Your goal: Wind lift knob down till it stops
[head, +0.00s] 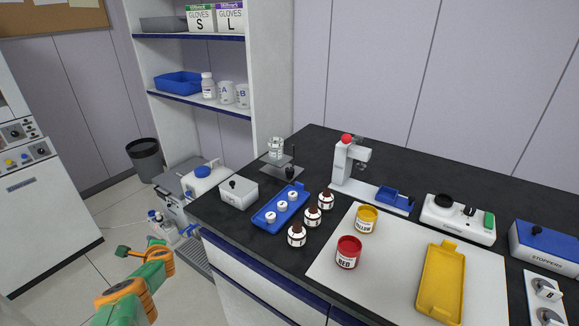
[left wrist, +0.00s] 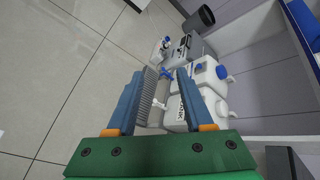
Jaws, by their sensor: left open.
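A small lift stand (head: 281,162) with a dark platform and a glass vessel (head: 275,147) on it stands at the back left of the black bench. A black knob (head: 290,173) shows at its front; I take it for the lift knob. How far the lift is wound cannot be told. My left gripper (head: 138,247) is left of the bench, over the floor and well apart from the knob. In the left wrist view its two fingers (left wrist: 160,80) are apart with nothing held between them. My right gripper is not in view.
White canisters (left wrist: 200,105) stand on the floor below the left gripper.

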